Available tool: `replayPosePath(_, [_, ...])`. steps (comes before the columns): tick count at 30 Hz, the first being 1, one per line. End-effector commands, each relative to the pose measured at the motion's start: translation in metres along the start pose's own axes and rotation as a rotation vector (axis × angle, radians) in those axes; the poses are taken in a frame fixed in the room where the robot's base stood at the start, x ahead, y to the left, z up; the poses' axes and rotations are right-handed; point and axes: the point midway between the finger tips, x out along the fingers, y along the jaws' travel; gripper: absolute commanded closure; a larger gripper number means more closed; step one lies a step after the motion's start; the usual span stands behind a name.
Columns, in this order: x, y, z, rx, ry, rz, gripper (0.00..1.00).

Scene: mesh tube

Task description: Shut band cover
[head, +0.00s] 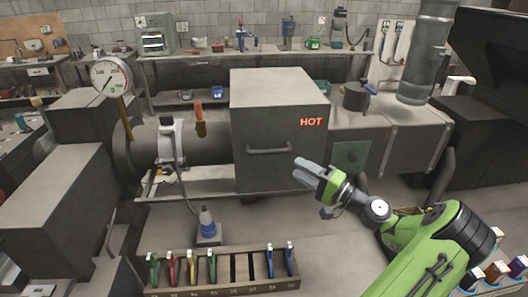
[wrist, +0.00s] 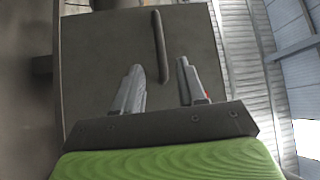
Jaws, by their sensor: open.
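A large grey box-shaped cover (head: 280,108) with a red HOT label on its front face stands mid-scene, at the right end of a thick horizontal tube (head: 148,146). I take it for the band cover; whether it is fully shut I cannot tell. A bar handle (head: 269,150) runs across its front. My gripper (head: 309,170) is in front of the box's lower right part, right of the handle in the head view. In the wrist view its two fingers are apart and empty, pointing at the panel, with the handle (wrist: 159,45) beyond the fingertips.
A slotted rack (head: 222,272) with several colored-handled tools stands in front. A round gauge (head: 110,77) rises at the left. A vertical grey cylinder (head: 426,55) hangs at the right. The space before the cover is clear.

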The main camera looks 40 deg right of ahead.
Motion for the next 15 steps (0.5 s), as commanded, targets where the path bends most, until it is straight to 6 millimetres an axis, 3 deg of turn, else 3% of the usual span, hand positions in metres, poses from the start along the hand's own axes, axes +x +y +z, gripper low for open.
replayPosePath(9, [0.081, -0.001, 0.001, 0.000, -0.005, 0.001, 0.59])
replayPosePath(15, [0.112, 0.000, 0.001, 0.000, -0.003, 0.002, 0.59])
